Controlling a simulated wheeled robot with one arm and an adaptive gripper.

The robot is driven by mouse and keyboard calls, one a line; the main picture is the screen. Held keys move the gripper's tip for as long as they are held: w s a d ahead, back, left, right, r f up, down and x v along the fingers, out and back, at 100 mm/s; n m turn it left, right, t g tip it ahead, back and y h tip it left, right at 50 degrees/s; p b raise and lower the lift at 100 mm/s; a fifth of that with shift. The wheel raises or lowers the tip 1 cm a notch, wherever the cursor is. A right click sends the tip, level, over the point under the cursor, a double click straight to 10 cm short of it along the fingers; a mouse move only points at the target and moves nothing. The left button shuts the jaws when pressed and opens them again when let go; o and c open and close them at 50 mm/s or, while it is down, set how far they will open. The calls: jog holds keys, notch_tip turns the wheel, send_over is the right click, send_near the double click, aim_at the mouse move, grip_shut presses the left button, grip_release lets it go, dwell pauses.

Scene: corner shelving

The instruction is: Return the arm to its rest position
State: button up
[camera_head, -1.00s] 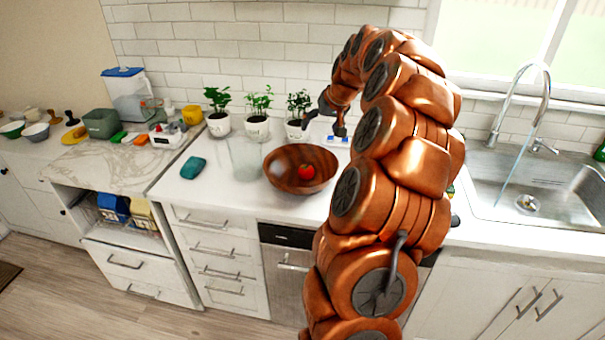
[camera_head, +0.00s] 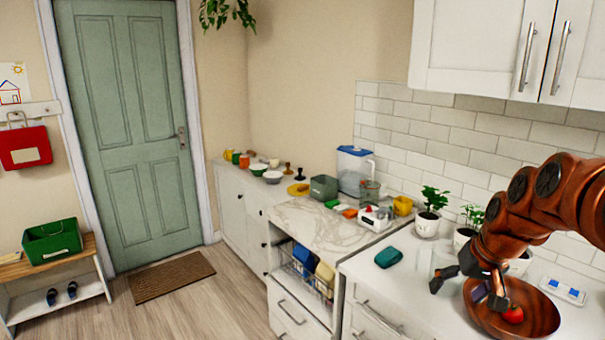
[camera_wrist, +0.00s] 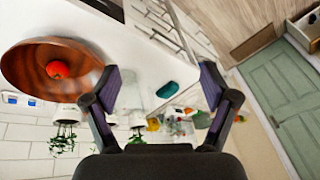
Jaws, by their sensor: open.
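My gripper (camera_head: 468,284) is open, its two dark fingers spread apart with nothing between them. It hangs over the white counter, in front of the left part of the wooden bowl (camera_head: 545,322) in the head view. My copper arm enters from the right edge and bends down to it. In the wrist view my gripper (camera_wrist: 158,88) also shows spread fingers and an empty gap. The brown bowl (camera_wrist: 25,75) lies left of the fingers there, with a red tomato-like item (camera_wrist: 57,69) inside.
Potted plants (camera_head: 430,222) stand along the tiled wall beside my arm. A teal item (camera_head: 388,257) lies on the counter left of my gripper. A marble-topped section (camera_head: 318,228) holds a scale and a clear container. Open floor (camera_head: 205,305) lies before the green door (camera_head: 130,130).

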jog(key=s+a+f+n+g, duration=0.2)
jog(key=s+a+f+g, duration=0.1)
jog(key=s+a, duration=0.9)
jog(key=s+a+f+g, duration=0.1)
jog(key=s+a+f, duration=0.1)
jog(key=s, duration=0.6)
jog(key=s+a+f+g+h, duration=0.1)
jog(key=s+a+f, duration=0.1)
jog(key=s, duration=0.6)
jog(key=shift+s+a+f+n, duration=0.2)
jog(key=shift+s+n, duration=0.1)
jog(key=shift+s, duration=0.05)
